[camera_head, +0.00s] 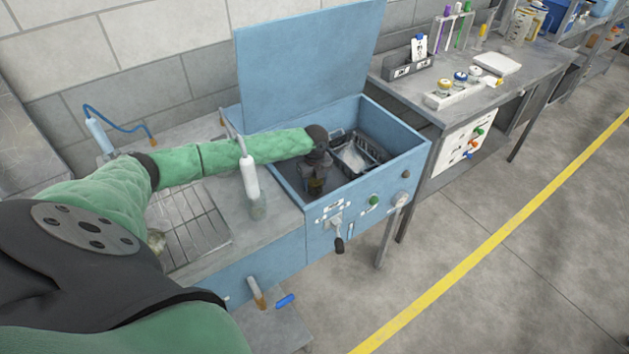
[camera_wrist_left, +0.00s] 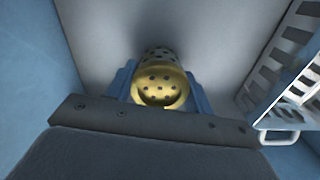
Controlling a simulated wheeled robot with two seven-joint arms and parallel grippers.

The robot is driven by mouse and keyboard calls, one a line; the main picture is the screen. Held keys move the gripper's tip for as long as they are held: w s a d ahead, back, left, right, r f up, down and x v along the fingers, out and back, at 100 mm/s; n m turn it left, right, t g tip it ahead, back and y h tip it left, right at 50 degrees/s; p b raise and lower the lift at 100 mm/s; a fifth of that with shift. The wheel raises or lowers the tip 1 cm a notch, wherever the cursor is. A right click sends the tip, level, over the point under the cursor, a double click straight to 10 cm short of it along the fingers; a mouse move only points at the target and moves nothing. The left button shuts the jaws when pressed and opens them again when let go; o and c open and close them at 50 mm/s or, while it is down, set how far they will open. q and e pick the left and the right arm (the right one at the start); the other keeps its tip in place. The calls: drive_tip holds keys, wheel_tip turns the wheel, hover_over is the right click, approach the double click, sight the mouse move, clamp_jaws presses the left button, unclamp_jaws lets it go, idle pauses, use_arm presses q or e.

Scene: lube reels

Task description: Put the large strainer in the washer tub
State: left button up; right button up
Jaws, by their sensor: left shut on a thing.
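The large strainer (camera_wrist_left: 160,82), a brass-coloured cylinder with round holes, sits between the two blue fingers of my left gripper (camera_wrist_left: 160,95) in the left wrist view. The gripper is shut on it. The strainer is mostly hidden by the gripper there. Grey tub floor shows beyond the strainer; I cannot tell whether it touches. My right gripper is not in view.
A grey wire basket (camera_head: 372,150) stands in the right part of the tub; its slotted side and handle show in the left wrist view (camera_wrist_left: 285,95). The blue lid (camera_head: 305,60) is raised. A white-handled brush (camera_head: 250,178) stands by the tub's left side. A draining rack (camera_head: 190,220) lies left.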

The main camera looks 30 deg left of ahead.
sight(314, 179)
use_arm(q)
drive_tip(key=shift+f, duration=0.1)
drive_tip(key=o, duration=1.1)
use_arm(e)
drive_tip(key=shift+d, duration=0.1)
use_arm(q)
drive_tip(key=shift+r, duration=0.45)
wheel_tip(314, 179, up, 11)
drive_tip(key=b, duration=0.3)
drive_tip(key=shift+f+b, duration=0.2)
drive_tip(key=shift+b, duration=0.1)
drive_tip(key=shift+r, duration=0.4)
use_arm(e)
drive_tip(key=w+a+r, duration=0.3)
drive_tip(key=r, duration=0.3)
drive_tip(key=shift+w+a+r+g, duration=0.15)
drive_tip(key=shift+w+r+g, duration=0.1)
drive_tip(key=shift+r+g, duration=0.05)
